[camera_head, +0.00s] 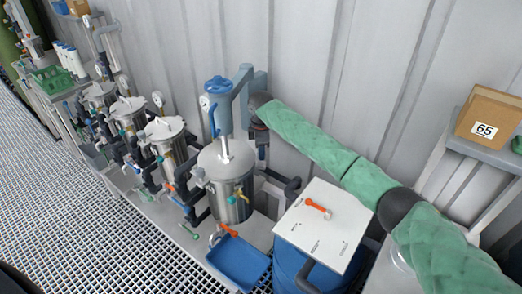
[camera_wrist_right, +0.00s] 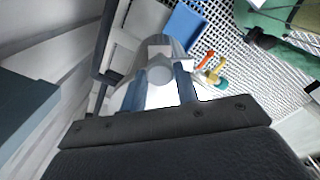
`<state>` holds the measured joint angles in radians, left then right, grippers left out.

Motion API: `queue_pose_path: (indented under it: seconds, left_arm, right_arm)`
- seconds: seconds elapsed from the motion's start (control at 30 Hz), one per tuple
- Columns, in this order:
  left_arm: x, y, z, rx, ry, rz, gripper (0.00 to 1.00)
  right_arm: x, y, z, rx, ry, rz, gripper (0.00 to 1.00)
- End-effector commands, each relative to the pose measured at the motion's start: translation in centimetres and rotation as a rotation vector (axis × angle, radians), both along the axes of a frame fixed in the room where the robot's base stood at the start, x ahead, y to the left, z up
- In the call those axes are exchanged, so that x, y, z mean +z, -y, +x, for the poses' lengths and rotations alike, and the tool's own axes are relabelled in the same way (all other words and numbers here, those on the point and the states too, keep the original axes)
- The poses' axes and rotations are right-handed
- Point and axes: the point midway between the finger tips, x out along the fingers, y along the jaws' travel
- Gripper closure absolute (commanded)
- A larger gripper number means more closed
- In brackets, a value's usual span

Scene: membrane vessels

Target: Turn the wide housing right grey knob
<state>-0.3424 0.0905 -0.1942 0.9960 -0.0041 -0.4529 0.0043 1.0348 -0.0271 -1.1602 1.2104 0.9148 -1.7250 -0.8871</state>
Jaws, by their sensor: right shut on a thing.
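The wide housing (camera_head: 232,192) is the large steel vessel with a domed lid, standing upright in the middle of the head view. My right arm, in a green sleeve, comes in from the right. My right gripper (camera_head: 262,148) points down just right of the housing's lid. In the right wrist view, the grey knob (camera_wrist_right: 160,73) is a round, pale grey cap between the two fingers of this gripper (camera_wrist_right: 158,92), which are shut on it. The knob is hidden or too small to make out in the head view. My left gripper is out of view.
A blue column with a handwheel (camera_head: 218,86) rises behind the housing. A blue tray (camera_head: 238,262) lies in front. A white-topped blue drum (camera_head: 325,222) stands to the right, beneath my arm. Smaller steel vessels (camera_head: 165,130) line the left. Floor grating (camera_head: 70,200) is clear.

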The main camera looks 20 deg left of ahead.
Motion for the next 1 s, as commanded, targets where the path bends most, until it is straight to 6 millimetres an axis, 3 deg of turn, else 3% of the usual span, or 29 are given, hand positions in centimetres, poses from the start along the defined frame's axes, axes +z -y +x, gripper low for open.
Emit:
queue_pose_path:
  seconds: [0.03,0.13,0.53,0.67,1.0]
  left_arm:
    - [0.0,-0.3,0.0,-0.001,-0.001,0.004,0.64]
    - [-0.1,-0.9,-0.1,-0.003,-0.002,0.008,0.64]
    - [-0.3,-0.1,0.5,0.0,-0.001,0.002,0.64]
    - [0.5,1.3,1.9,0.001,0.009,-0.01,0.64]
    - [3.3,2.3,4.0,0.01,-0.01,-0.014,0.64]
  right_arm:
    - [0.4,0.1,0.2,-0.002,0.005,0.002,0.68]
    - [0.3,0.0,0.2,-0.002,0.005,0.002,0.48]
    - [0.6,0.0,0.1,-0.001,0.003,0.001,0.48]
    - [2.0,0.0,0.1,-0.002,0.002,0.002,0.48]
    - [6.4,0.0,0.2,-0.001,0.004,0.002,0.48]
